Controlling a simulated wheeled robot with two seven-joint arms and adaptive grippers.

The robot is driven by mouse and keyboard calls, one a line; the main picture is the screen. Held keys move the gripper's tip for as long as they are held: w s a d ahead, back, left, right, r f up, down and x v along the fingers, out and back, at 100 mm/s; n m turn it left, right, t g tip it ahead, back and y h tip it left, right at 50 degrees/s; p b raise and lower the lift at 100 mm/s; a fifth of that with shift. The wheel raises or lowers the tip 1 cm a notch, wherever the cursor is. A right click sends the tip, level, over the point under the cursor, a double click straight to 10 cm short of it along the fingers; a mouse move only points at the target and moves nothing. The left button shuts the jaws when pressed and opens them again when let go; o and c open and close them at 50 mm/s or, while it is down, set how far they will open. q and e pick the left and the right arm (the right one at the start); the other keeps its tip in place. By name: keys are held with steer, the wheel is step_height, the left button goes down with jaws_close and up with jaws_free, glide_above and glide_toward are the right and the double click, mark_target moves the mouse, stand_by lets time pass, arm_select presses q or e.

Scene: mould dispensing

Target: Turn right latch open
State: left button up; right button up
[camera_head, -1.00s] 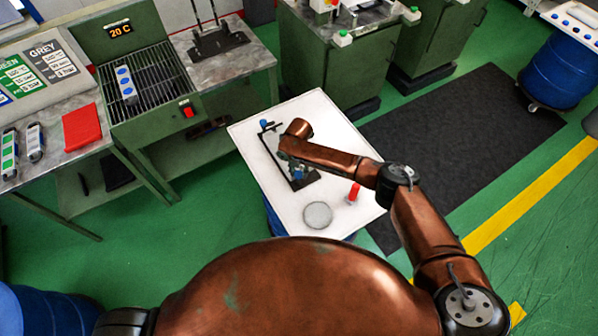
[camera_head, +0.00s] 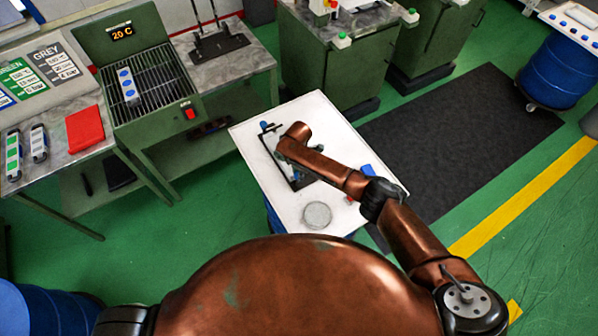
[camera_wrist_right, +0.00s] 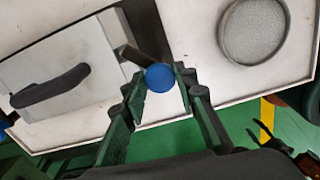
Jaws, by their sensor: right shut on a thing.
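The right latch shows in the right wrist view as a dark lever with a blue round knob (camera_wrist_right: 160,77). The knob is between the fingertips of my right gripper (camera_wrist_right: 158,82), which is shut on it. The lever meets the edge of a grey mould (camera_wrist_right: 70,65) with a black handle (camera_wrist_right: 50,86). My left gripper is not in view.
A round grey mesh disc (camera_head: 317,215) lies near the table's front edge and also shows in the wrist view (camera_wrist_right: 255,30). A blue item (camera_head: 367,170) sits beside my right arm. A green grill station (camera_head: 150,85) stands at the left.

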steer(key=m, duration=0.2)
steer(key=m+p, duration=0.1)
steer(key=m, duration=0.1)
steer(key=shift+a+r+m, duration=0.15)
steer(key=shift+m, duration=0.15)
steer(key=shift+m+p, duration=0.75)
steer(key=shift+m, duration=0.85)
steer(key=shift+w+m, duration=0.1)
steer(key=shift+m, duration=0.2)
steer(key=o, duration=0.9)
steer(key=shift+o, duration=1.3)
step_height(320, 180, up, 12)
